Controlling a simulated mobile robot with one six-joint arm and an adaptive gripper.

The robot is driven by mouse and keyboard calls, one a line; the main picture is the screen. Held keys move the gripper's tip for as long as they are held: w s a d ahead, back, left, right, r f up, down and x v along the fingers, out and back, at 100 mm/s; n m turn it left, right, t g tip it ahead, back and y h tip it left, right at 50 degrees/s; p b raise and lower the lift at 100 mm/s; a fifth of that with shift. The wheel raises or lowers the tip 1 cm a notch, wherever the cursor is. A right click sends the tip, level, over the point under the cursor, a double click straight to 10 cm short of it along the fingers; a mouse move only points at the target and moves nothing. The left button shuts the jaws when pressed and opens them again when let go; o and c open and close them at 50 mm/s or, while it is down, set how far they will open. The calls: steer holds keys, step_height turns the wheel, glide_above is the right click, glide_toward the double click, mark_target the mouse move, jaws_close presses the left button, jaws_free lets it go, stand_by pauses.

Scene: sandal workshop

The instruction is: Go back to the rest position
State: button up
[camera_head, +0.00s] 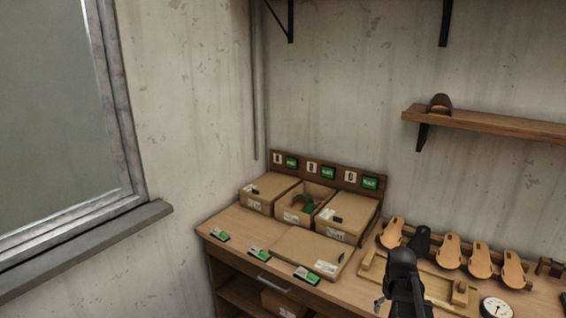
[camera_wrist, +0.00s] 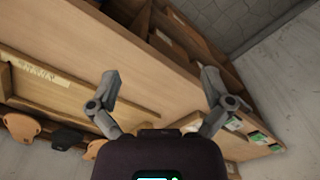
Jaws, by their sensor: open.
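My gripper (camera_wrist: 160,82) is open in the wrist view, its two grey fingers spread wide with nothing between them. Behind the fingers is the bare wooden workbench top (camera_wrist: 150,82). In the head view my dark wrist and gripper (camera_head: 379,304) are at the lower right, in front of part of a wooden tray (camera_head: 436,283). The fingers hardly show there, and their height above the bench is hard to tell.
Two closed cardboard boxes (camera_head: 270,190) (camera_head: 347,216) flank an open box (camera_head: 304,204) holding something green. A flat cardboard piece (camera_head: 297,251) lies in front. Tan sandal parts (camera_head: 447,250) line the back, near a round dial (camera_head: 496,308). A wall shelf (camera_head: 490,123) hangs above.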

steer(key=s+a, duration=0.2)
steer(key=a, duration=0.6)
steer(key=s+a+m, duration=0.1)
steer(key=s+a, duration=0.2)
steer(key=a, duration=0.6)
steer(key=shift+a+f, duration=0.15)
steer(key=shift+f, duration=0.1)
steer(key=shift+s, duration=0.1)
